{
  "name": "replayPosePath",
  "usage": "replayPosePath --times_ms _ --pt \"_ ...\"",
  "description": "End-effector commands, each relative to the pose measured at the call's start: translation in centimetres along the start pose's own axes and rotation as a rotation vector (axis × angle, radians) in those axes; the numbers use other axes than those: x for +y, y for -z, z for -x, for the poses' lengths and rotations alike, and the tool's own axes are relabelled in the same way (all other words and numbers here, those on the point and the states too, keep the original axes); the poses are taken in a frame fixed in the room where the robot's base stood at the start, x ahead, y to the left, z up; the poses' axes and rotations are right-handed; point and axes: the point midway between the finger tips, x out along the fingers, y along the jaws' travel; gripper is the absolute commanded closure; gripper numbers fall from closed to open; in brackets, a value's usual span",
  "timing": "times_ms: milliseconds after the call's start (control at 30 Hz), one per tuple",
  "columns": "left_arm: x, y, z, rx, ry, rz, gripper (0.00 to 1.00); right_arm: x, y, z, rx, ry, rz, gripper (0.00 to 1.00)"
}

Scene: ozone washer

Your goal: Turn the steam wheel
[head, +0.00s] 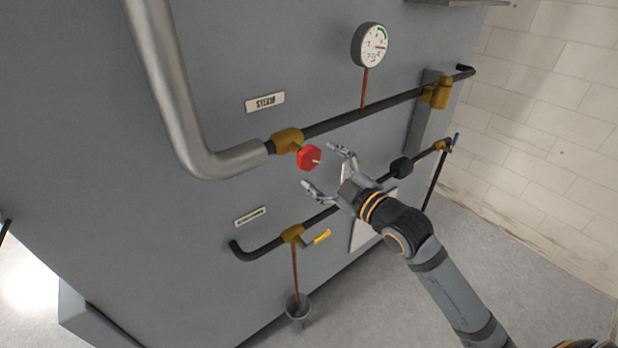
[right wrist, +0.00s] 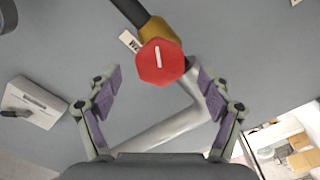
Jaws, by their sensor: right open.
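The steam wheel is a red, faceted knob (head: 309,158) with a white mark, on a brass valve (head: 287,140) in the dark steam pipe. A label reading STEAM (head: 265,102) is above it. My right gripper (head: 318,168) is open, its two fingers spread close to the wheel. In the right wrist view the wheel (right wrist: 160,62) faces the camera, with its white bar nearly upright. There it lies between and a little beyond the open fingertips (right wrist: 160,84), with no contact visible. My left gripper is not in view.
A thick grey pipe (head: 180,100) bends into the steam line. A round gauge (head: 371,45) stands above. Below are a lower pipe with a yellow-handled valve (head: 317,238) and a drain cup (head: 298,306). A brick wall (head: 550,110) is at the right.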

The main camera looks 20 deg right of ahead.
Motion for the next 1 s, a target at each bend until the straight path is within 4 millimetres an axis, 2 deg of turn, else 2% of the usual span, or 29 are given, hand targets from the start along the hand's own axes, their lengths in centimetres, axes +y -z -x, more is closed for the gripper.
replayPosePath --times_ms 33,133,300,700,1000 --pt "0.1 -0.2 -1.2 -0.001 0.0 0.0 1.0 -0.2 -0.4 -0.8 0.001 -0.01 -0.012 0.2" --pt "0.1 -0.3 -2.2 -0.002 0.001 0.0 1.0 -0.3 0.0 -2.1 0.01 -0.001 -0.011 0.2" --pt "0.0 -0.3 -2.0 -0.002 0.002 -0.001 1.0 0.1 0.2 -3.9 0.004 0.0 -0.007 0.2" --pt "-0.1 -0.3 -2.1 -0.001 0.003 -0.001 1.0 0.0 0.2 -4.6 0.003 0.004 -0.004 0.2" --pt "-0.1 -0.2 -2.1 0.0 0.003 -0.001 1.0 0.0 0.2 -4.6 0.003 0.004 -0.004 0.6"
